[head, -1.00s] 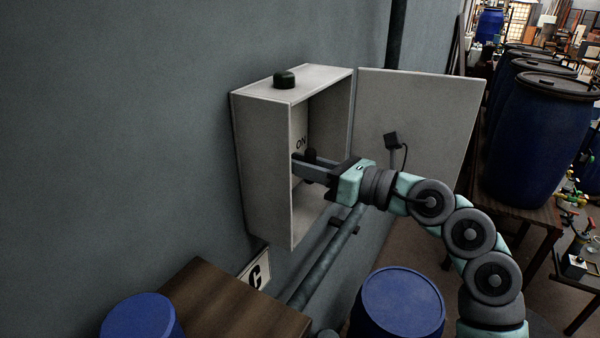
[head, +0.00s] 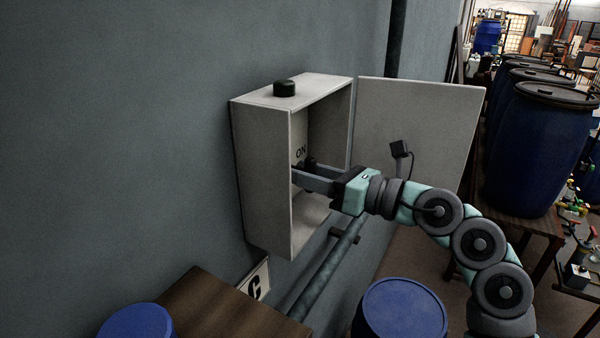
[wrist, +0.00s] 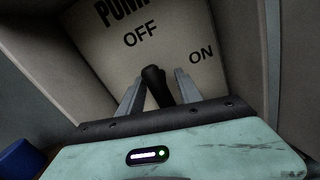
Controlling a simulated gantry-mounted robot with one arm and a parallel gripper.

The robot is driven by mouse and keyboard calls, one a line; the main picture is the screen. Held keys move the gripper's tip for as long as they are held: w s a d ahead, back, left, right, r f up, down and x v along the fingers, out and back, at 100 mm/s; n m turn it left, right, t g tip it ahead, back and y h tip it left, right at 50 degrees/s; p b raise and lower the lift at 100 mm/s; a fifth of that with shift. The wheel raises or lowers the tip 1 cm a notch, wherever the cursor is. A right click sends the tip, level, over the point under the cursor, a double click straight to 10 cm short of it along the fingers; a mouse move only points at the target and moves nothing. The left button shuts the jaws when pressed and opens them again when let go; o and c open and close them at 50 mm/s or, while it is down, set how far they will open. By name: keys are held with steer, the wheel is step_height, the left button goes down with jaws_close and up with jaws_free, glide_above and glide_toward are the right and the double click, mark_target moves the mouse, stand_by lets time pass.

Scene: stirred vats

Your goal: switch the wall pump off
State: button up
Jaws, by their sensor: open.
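An open grey wall box (head: 268,170) holds a pale panel marked PUMP, OFF and ON, seen in the wrist view (wrist: 172,35). A dark switch lever (wrist: 153,76) stands out from the panel, below the OFF mark and left of the ON mark in that view. My gripper (head: 302,170) reaches into the box from the right. In the wrist view my gripper (wrist: 160,82) is open, with one finger on each side of the lever. I cannot tell whether either finger touches it. The lever's base is hidden behind the gripper body, and its exact setting is unclear.
The box door (head: 425,125) stands open to the right, behind my arm. A pipe (head: 330,265) runs below. Blue drums (head: 402,308) stand low in front and at right; a wooden surface (head: 215,305) lies lower left.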

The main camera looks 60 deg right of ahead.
steer(key=s+a+b, duration=0.1)
steer(key=s+b, duration=0.2)
steer(key=s, duration=0.7)
